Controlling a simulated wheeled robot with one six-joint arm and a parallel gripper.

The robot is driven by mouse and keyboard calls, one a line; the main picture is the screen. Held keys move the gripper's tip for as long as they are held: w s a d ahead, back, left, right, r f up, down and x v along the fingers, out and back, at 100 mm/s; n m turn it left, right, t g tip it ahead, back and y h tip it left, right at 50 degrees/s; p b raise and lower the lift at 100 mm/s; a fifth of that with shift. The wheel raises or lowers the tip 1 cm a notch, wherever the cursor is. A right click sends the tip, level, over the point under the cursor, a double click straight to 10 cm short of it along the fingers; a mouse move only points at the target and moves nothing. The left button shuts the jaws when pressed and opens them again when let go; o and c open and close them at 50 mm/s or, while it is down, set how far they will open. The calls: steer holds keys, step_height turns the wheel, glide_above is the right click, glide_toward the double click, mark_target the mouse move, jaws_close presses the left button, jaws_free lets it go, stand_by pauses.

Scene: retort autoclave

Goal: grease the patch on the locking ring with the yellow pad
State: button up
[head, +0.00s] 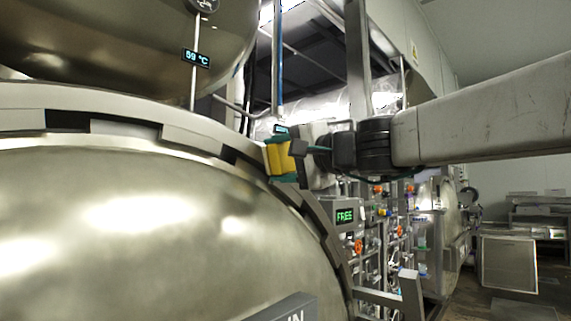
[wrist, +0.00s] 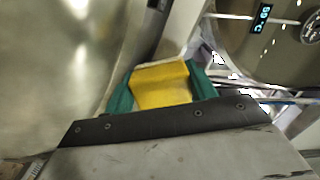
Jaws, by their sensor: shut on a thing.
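My gripper (head: 283,159) has green fingertips and is shut on the yellow pad (head: 279,158). In the wrist view the pad (wrist: 161,86) sits between the two fingertips (wrist: 163,90). The locking ring (head: 190,122) is a grey metal band with dark slots, curving around the big shiny door dome. The pad is at the ring's upper right part, over or against it in the head view; I cannot tell whether they touch. The ring also shows as a pale band beyond the pad in the wrist view (wrist: 187,38). I cannot make out the patch.
The steel door dome (head: 130,225) fills the lower left. A panel reading FREE (head: 344,216), pipes and valves stand right of the ring. A vertical post (head: 357,60) rises behind my arm.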

mark_target(258, 152)
steer(key=shift+s+a+r, duration=0.35)
steer(key=shift+s+a, duration=0.1)
steer(key=shift+s, duration=0.15)
steer(key=shift+s+a+r, duration=0.35)
steer(key=shift+s+a, duration=0.05)
steer(key=shift+s, duration=0.15)
steer(key=w+d+f, duration=0.5)
steer(key=w+d, duration=0.1)
steer(key=w, duration=0.2)
steer(key=shift+w+d+f, duration=0.2)
steer(key=shift+w+d, duration=0.1)
stand_by(0.3)
steer(key=shift+d, duration=0.1)
steer(key=shift+v, duration=2.9)
steer(key=v, duration=0.3)
